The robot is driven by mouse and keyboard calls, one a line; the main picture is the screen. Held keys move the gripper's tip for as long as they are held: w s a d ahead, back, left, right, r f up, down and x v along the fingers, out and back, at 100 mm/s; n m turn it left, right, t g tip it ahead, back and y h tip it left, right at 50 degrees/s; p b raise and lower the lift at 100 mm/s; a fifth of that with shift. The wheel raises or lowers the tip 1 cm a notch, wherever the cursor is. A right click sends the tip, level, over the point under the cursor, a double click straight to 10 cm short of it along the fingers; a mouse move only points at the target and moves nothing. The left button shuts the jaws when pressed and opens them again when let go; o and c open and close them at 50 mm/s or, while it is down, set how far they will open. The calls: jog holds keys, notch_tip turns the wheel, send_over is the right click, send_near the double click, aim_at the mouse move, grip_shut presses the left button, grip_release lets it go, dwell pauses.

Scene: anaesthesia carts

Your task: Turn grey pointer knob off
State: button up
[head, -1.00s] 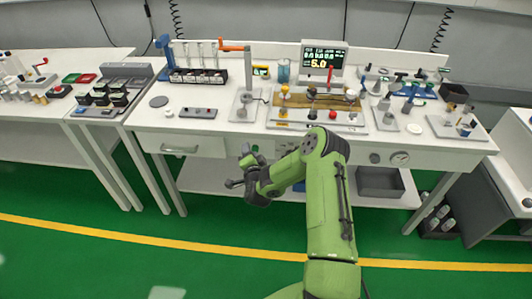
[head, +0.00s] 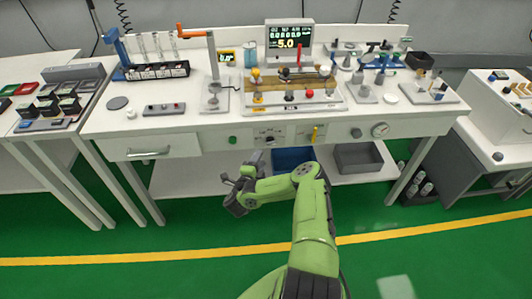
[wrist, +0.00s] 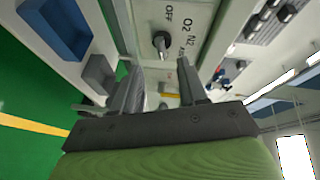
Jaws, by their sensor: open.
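The grey pointer knob (wrist: 161,42) sits on a light panel marked OFF, O2, N2 and another partly hidden label in the wrist view. Its pointer direction is hard to make out. In the head view the knob is small on the labelled panel (head: 258,133) on the workbench front. My gripper (head: 243,170) is in front of and below that panel, apart from it. In the wrist view my gripper (wrist: 160,66) is open and empty, its two fingers apart, with the knob showing beyond and between the fingertips.
On the bench front are a green button (head: 233,140), a yellow lever (head: 315,134), a dark knob (head: 356,132) and a round gauge (head: 381,129). A drawer handle (head: 148,153) sticks out at left. A blue bin (head: 292,160) and grey bin (head: 358,157) stand below.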

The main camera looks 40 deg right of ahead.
aim_at(271, 142)
jog(key=b+x, duration=0.2)
jog(key=x, duration=0.6)
jog(key=shift+w+d+b, duration=0.2)
jog(key=shift+d+b, duration=0.05)
jog(key=shift+b, duration=0.15)
grip_shut()
